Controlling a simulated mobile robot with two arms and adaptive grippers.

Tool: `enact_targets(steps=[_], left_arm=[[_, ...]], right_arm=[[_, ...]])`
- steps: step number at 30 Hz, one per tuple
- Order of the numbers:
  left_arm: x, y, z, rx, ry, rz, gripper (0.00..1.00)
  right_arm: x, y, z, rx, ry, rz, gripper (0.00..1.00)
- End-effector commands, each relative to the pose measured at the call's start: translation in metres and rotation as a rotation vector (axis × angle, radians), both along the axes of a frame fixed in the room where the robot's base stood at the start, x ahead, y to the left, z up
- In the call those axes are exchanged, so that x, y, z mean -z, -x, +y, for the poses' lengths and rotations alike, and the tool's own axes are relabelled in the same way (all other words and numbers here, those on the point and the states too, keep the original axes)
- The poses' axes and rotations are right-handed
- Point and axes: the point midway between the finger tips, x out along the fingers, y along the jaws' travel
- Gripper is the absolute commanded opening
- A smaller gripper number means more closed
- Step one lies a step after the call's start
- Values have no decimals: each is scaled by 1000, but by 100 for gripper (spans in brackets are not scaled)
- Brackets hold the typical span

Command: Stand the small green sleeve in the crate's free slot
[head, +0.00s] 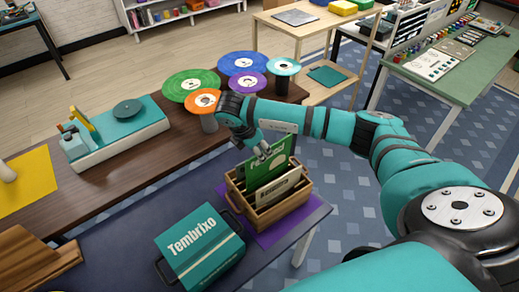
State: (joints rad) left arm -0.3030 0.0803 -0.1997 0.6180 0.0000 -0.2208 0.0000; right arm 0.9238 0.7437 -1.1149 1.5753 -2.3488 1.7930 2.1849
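The wooden crate (262,215) stands at the right end of the dark table, with upright sleeves in it. The green sleeve (262,176) stands up well above the crate's rim, slightly tilted, behind a cream sleeve (277,189). My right gripper (263,153) is at the green sleeve's top edge, its fingers seemingly closed on it. The sleeve's lower edge is hidden by the cream sleeve and the crate wall, so I cannot tell whether it touches the crate's floor. My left gripper is not in view.
The crate sits on a purple mat (318,214). A teal Tembrixo case (200,250) lies to its left. A record player (118,135) and several coloured discs on stands, one orange (203,101), are behind. My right arm spans the right side.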

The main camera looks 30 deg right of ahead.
Motion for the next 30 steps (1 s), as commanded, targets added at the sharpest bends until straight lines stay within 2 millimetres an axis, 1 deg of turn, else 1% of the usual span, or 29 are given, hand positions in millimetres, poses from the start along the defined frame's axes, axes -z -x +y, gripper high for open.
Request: enact_targets(steps=[5,9,10,17,18,21,25,30], left_arm=[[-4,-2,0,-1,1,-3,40],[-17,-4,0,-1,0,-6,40],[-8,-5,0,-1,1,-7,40],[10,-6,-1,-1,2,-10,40],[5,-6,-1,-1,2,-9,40],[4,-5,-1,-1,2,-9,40],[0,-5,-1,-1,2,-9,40],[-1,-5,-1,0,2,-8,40]], right_arm=[[-4,0,0,0,0,0,30],[-18,0,1,0,-1,-1,30],[-18,-1,4,-2,-2,-3,30],[-67,0,25,-4,-2,-6,30],[-80,0,28,-3,0,-7,30],[-99,1,35,-2,1,-7,30],[-114,2,42,-1,1,-4,30],[-122,3,45,0,1,-1,30]])
